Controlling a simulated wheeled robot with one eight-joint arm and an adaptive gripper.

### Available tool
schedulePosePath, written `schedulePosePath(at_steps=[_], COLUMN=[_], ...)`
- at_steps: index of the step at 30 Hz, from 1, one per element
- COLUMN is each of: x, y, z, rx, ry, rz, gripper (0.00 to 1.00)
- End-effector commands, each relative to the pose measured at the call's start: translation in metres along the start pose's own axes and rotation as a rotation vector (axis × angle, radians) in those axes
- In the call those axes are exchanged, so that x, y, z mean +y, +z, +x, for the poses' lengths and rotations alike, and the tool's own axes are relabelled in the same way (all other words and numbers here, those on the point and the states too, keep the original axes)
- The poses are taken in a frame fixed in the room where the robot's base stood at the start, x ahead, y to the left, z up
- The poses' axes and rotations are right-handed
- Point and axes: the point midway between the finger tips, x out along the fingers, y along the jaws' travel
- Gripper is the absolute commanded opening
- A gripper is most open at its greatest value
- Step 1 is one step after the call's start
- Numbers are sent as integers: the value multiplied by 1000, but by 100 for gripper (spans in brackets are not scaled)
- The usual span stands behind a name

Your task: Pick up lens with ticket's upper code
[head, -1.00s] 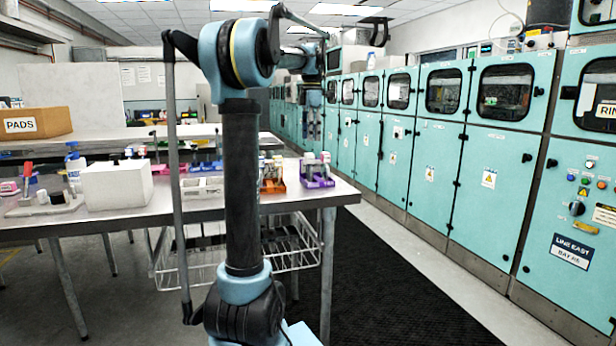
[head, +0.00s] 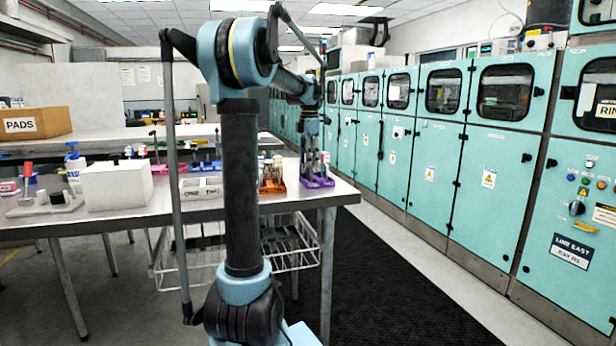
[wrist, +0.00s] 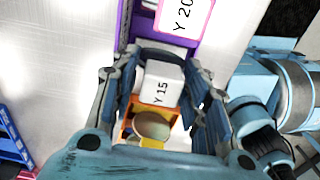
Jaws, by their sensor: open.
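In the wrist view my gripper (wrist: 163,92) is open, with a finger on either side of a white block (wrist: 162,82) marked "Y 15". I cannot tell if the fingers touch it. Below the block in the picture is an orange piece (wrist: 126,121) with a round tan disc (wrist: 152,125). A pink-edged white label (wrist: 187,14) reading "Y 20" shows at the top, by a purple holder (wrist: 124,28). In the head view my gripper (head: 315,168) is down at the purple holder (head: 318,183) near the table's right end. No ticket with two codes is readable.
An orange holder (head: 272,187) with small items stands left of the purple one. A grey two-part tray (head: 201,188), marked "TWO" on one side, and a white box (head: 116,186) are farther left on the steel table (head: 150,211). Teal cabinets (head: 432,150) line the right.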

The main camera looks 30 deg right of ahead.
Motion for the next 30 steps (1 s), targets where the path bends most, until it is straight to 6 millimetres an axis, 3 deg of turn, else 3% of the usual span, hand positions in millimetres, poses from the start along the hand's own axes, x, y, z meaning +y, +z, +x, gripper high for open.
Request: schedulePosePath(at_steps=[5,10,23,30], x=[0,0,0,0], y=[0,0,0,0], z=[0,0,-5,-42], rx=[0,0,0,0], ry=[0,0,0,0], rz=[0,0,0,0], gripper=[40,1,0,0])
